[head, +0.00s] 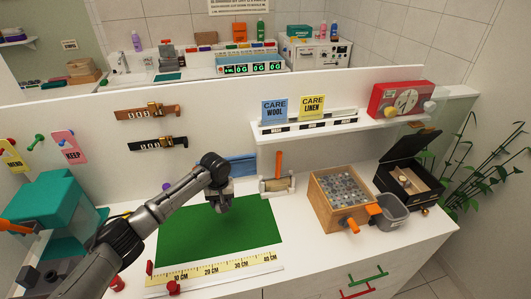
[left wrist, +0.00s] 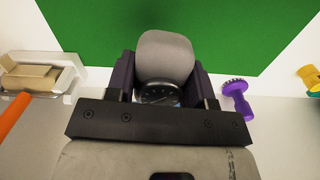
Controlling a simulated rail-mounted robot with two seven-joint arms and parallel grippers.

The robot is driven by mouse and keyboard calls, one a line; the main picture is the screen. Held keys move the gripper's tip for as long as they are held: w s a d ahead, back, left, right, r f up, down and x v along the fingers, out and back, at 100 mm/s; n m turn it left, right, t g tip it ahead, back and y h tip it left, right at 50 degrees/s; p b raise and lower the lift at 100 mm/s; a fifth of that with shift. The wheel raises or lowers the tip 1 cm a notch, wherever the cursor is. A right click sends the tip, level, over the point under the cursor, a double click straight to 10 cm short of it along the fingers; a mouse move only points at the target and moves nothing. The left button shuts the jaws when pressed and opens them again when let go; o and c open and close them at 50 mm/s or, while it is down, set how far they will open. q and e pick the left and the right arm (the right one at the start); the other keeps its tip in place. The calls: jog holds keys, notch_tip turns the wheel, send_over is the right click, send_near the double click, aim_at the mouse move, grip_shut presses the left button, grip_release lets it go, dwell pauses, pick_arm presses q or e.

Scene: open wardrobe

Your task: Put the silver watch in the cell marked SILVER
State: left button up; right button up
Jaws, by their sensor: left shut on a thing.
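My left gripper (left wrist: 165,85) is shut on a watch (left wrist: 157,94) with a dark round dial and a silver-looking case. A rounded grey cushion-like piece (left wrist: 165,58) sits against the watch between the fingers. In the head view my left gripper (head: 224,200) is over the green mat (head: 250,235); the watch is too small there to make out. An open black box (head: 424,171) with a pale, divided-looking inside stands at the right of the counter. No SILVER marking is legible. My right gripper is not in view.
A wooden box of small grey pieces (head: 322,207) and a grey bin (head: 397,213) stand left of the black box. A white holder with an orange handle (head: 278,162) is behind the mat. A shelf (head: 310,126) overhangs the back. The mat's right side is clear.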

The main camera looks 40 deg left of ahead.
pick_arm(q)
jog(key=shift+w+r, duration=0.15)
jog(key=shift+w, duration=0.05)
jog(key=shift+s+d+n, duration=0.15)
jog(key=shift+d+n, duration=0.05)
jog(key=shift+n, duration=0.2)
jog(key=s+d+r+m, duration=0.3)
jog(key=s+d, duration=0.1)
jog(key=d, duration=0.5)
jog(key=s+d+r+m, duration=0.3)
jog(key=s+d+r, duration=0.1)
jog(key=d, duration=0.6)
jog(key=s+d+r+m, duration=0.3)
jog(key=s+d, duration=0.1)
jog(key=d, duration=0.5)
jog(key=w+r, duration=0.4)
jog(key=r, duration=0.4)
jog(key=s+r+p, duration=0.4)
jog(key=r+p, duration=0.8)
jog(key=p, duration=0.1)
jog(key=s+r+p, duration=0.4)
jog(key=r+p, duration=0.8)
jog(key=p, duration=0.2)
jog(key=shift+s+m, duration=0.3)
